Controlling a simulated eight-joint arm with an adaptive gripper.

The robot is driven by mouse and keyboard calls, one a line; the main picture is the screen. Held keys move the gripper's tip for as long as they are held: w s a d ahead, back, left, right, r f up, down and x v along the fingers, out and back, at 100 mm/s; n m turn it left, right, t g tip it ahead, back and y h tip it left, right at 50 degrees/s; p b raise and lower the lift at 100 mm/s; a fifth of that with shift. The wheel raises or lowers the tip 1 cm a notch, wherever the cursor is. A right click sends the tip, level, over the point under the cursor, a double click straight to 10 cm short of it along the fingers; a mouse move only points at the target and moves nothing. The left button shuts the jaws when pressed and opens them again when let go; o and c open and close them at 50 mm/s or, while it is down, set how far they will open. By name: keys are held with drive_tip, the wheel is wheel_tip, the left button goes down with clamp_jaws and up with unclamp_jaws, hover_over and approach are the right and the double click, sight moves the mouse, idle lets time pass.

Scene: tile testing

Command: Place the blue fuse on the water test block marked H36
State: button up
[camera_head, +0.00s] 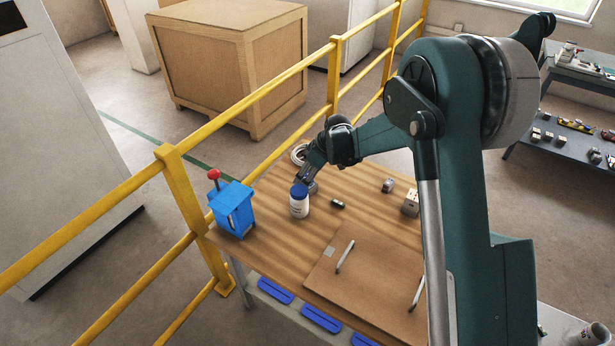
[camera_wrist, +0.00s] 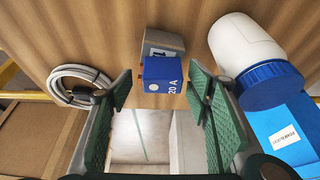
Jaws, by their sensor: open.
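The blue fuse (camera_wrist: 162,76), marked "20 A", shows in the wrist view between and just beyond my fingertips. My gripper (camera_wrist: 160,96) is open, with a green-padded finger on each side of the fuse and visible gaps. A grey block (camera_wrist: 163,42) with a partly hidden "1" marking is right behind the fuse; I cannot tell whether the fuse rests on it. In the head view my gripper (camera_head: 307,176) is low over the wooden table, and the fuse is hidden. No H36 marking is readable. Small grey blocks (camera_head: 388,185) (camera_head: 410,203) stand farther right on the table.
A white bottle with a blue cap (camera_head: 299,206) stands close to my gripper; it also shows in the wrist view (camera_wrist: 245,50). A blue box with a red knob (camera_head: 232,208) is left. Yellow railing (camera_head: 190,205) borders the table.

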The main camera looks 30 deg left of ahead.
drive_tip(key=shift+r, duration=0.15)
drive_tip(key=p+v, duration=0.2)
drive_tip(key=v, duration=1)
idle(1.0)
drive_tip(key=s+d+r+m+t, duration=0.1)
drive_tip(key=s+d+r+m, duration=0.15)
drive_tip(key=d+r, duration=0.7)
drive_tip(key=s+d+r+m+t+h, duration=0.1)
drive_tip(key=s+d+r+m+t, duration=0.3)
drive_tip(key=d, duration=1.1)
drive_tip(key=w+d+r+m+g, duration=0.1)
drive_tip(key=d+r+m, duration=0.1)
drive_tip(key=d+r, duration=0.8)
drive_tip(key=s+d+f+m+t+h, duration=0.1)
drive_tip(key=s+d+m, duration=0.3)
drive_tip(key=s+d, duration=0.8)
drive_tip(key=s+d+f+m+t+h, duration=0.1)
drive_tip(key=s+d+m, duration=0.4)
drive_tip(key=s+d, duration=0.7)
drive_tip(key=d+t+h, duration=0.1)
drive_tip(key=d, duration=0.5)
drive_tip(key=shift+s+f, duration=0.35)
drive_tip(key=shift+f, duration=0.05)
